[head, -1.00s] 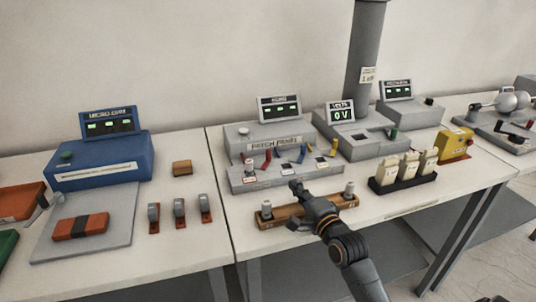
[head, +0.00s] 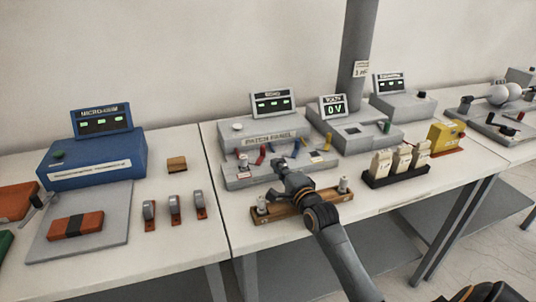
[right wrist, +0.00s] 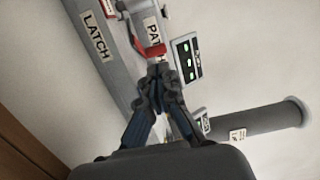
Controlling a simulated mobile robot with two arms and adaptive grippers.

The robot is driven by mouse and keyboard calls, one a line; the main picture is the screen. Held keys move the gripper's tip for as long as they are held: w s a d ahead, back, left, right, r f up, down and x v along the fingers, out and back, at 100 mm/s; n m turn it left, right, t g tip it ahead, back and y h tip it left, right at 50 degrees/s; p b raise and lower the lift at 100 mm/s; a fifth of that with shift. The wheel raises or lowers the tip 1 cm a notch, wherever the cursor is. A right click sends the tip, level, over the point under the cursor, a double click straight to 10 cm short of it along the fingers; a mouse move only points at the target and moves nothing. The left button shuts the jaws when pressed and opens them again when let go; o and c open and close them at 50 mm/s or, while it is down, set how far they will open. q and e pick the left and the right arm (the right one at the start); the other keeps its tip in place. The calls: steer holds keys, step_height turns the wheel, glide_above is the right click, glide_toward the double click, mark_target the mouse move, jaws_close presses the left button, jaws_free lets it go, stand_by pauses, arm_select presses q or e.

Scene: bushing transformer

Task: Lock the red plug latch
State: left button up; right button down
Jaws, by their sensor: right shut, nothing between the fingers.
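The grey patch panel (head: 268,140) stands on the middle table, with red, blue and yellow plugs at its front. The red plug (head: 260,155) is at the left of centre; in the right wrist view a red part (right wrist: 152,49) sits just past my fingertips, and I cannot tell whether they touch. A "LATCH" label (right wrist: 96,36) is on the grey face beside it. My right gripper (head: 279,164) is shut and empty at the panel's front; its fingertips (right wrist: 158,72) also show in the wrist view. My left gripper is not in view.
A wooden block with metal posts (head: 265,211) lies under my right forearm. A black rack with cream modules (head: 402,177) stands to the right. A voltage display (head: 334,107) is behind right. Several grey switches (head: 174,208) stand on the left table.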

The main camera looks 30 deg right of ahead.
mark_target(264, 150)
steer(key=w, duration=0.6)
steer(key=shift+w+d, duration=0.2)
steer(key=shift+d, duration=0.15)
steer(key=shift+w+d+r+p, duration=0.15)
steer(key=shift+w+p, duration=0.2)
steer(key=shift+p, duration=0.4)
steer(key=shift+w, duration=0.45)
steer(key=shift+f, duration=0.2)
